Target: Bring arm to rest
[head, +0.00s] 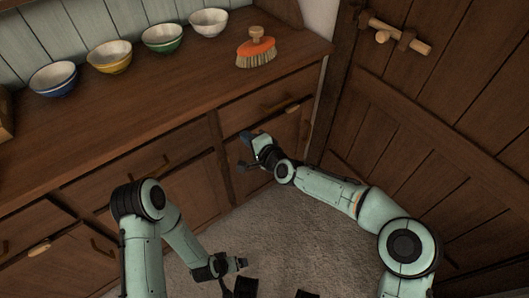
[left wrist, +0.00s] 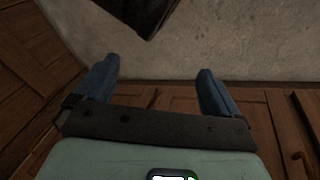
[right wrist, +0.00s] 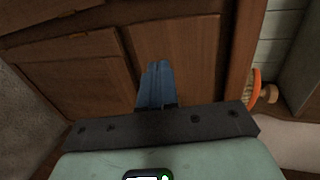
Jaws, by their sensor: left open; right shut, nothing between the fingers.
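My right gripper (head: 248,137) is held out in front of the wooden cabinet, near its right end and below the countertop edge. In the right wrist view its two blue fingers (right wrist: 155,84) are together with nothing between them, facing the cabinet's panelled front. My left gripper (head: 238,276) hangs low over the carpet, with its forearm folded down from the elbow. In the left wrist view its blue fingers (left wrist: 158,80) stand wide apart and empty, with floor and wooden fronts beyond.
The countertop (head: 170,95) holds a blue bowl (head: 54,79), a yellow bowl (head: 110,57), a green bowl (head: 163,39), a white bowl (head: 208,22) and an orange brush (head: 256,52). A wooden door (head: 440,110) stands at right. The carpet (head: 290,235) between is clear.

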